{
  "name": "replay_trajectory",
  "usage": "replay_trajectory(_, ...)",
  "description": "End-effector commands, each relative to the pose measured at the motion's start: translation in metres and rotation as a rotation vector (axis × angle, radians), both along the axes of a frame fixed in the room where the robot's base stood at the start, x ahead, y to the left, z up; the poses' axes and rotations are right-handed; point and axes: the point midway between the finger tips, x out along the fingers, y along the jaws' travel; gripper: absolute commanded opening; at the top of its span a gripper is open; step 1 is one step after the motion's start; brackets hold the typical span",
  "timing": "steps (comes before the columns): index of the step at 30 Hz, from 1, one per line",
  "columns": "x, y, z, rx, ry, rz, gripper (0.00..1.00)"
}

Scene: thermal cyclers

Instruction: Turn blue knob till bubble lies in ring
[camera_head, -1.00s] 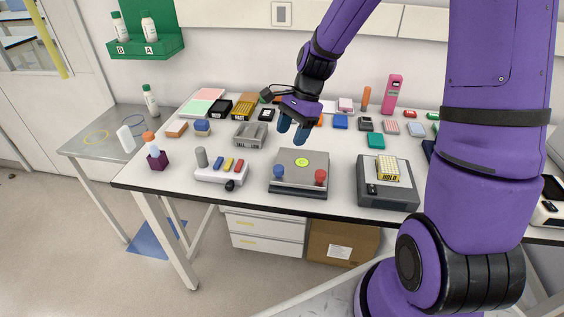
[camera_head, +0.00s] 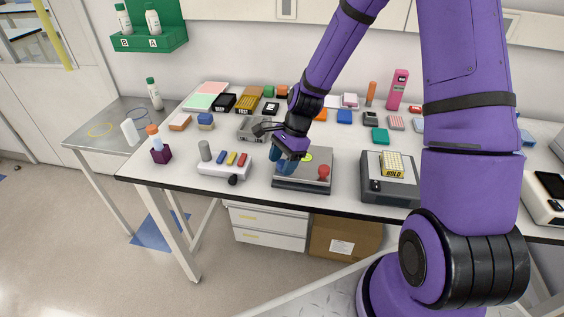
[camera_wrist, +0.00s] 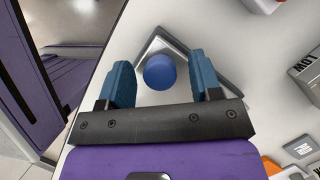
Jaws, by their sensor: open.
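The grey levelling device (camera_head: 302,183) sits near the table's front edge, with a yellow-green round level (camera_head: 308,157) on top and a red knob (camera_head: 324,171) at its right. The bubble and ring are too small to make out. The blue knob (camera_wrist: 160,72) shows in the wrist view between the two blue fingers of my gripper (camera_wrist: 161,80), with gaps on both sides. In the head view my gripper (camera_head: 284,163) is open over the device's left side, and its fingers blend with the blue knob and partly cover the level.
A white block with coloured keys (camera_head: 224,166) stands to the left of the device. A grey unit with a yellow rack (camera_head: 391,165) stands to the right. A grey tray (camera_head: 253,129) and several small boxes lie behind. The front table edge is close.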

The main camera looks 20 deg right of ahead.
Motion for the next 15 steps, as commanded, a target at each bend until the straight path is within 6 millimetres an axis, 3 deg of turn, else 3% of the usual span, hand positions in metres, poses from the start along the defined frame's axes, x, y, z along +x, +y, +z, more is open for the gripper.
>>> replay_trajectory(11, -0.0004, 0.0016, -0.0039, 0.000, 0.000, 0.001, 0.58)
replay_trajectory(15, -0.0003, 0.0015, -0.0038, 0.000, 0.000, 0.001, 0.26)
